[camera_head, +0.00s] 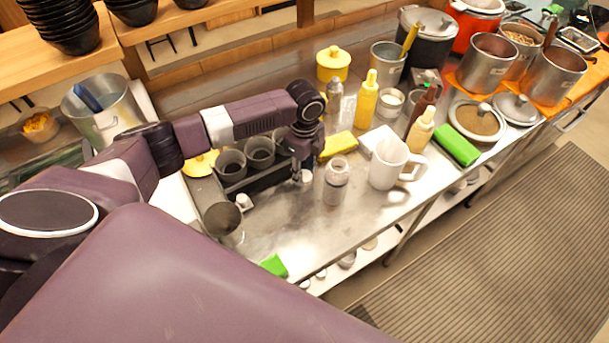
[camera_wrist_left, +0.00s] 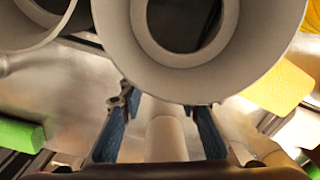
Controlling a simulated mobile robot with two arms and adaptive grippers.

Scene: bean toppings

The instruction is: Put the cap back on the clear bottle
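The clear bottle (camera_head: 336,182) stands upright and uncapped on the steel counter, just right of my left gripper (camera_head: 303,168). A small pale piece (camera_head: 306,177), perhaps the cap, shows low by the fingertips in the head view. In the left wrist view a pale cylinder (camera_wrist_left: 167,138) lies between the two blue-padded fingers of my left gripper (camera_wrist_left: 164,128), with a gap on each side. I cannot tell for certain that it is the cap. The fingers are apart. My right gripper is in neither view.
Dark cups (camera_head: 231,165) sit in a tray left of the gripper. A white jug (camera_head: 388,164) stands right of the bottle. A yellow sponge (camera_head: 338,144) lies behind; a green one (camera_head: 273,265) lies at the front edge. Large round rims (camera_wrist_left: 120,40) crowd the wrist view's top.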

